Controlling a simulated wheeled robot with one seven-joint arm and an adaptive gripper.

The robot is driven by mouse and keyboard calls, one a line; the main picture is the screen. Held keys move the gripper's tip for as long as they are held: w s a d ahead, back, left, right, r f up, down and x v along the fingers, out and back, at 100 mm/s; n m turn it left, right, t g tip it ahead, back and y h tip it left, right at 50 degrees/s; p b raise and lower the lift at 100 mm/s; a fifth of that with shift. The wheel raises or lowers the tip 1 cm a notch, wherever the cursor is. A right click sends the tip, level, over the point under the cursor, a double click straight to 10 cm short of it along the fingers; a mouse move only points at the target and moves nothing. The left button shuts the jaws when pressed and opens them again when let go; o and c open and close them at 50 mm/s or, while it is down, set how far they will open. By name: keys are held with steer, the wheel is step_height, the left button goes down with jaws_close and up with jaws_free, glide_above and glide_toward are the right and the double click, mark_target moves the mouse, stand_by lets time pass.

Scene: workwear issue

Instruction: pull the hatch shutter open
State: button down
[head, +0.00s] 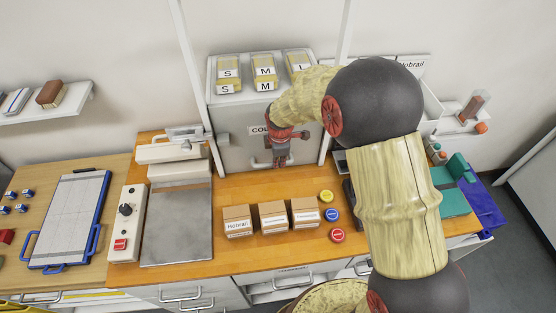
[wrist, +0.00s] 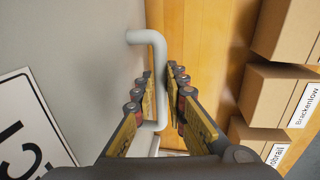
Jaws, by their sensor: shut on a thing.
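The hatch shutter (head: 238,154) is a pale grey panel at the back of the wooden counter, between two white posts. Its lower edge appears to be down at the counter. A sign (head: 258,130) on it is partly covered by my arm. My gripper (head: 280,162) is in front of the panel, pointing down. In the wrist view, a light grey bar handle (wrist: 159,52) stands out from the panel (wrist: 65,40), and my gripper's fingers (wrist: 163,80) are closed around it, one on each side. The handle is mostly hidden by my gripper in the head view.
Three labelled cartons (head: 272,216) stand on the counter in front of the shutter, with coloured discs (head: 332,214) beside them. A flat grey plate device (head: 178,225) lies to the left. Yellow labelled packs (head: 264,70) sit on top of the hatch housing.

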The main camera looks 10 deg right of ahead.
stand_by(0.3)
step_height(320, 180, up, 27)
steer(key=p, duration=1.2)
steer(key=shift+w, duration=0.1)
steer(key=c, duration=1.8)
jaws_free()
steer(key=shift+f, duration=0.15)
step_height(320, 180, up, 12)
steer(key=s, duration=0.2)
steer(key=shift+s+f, duration=0.15)
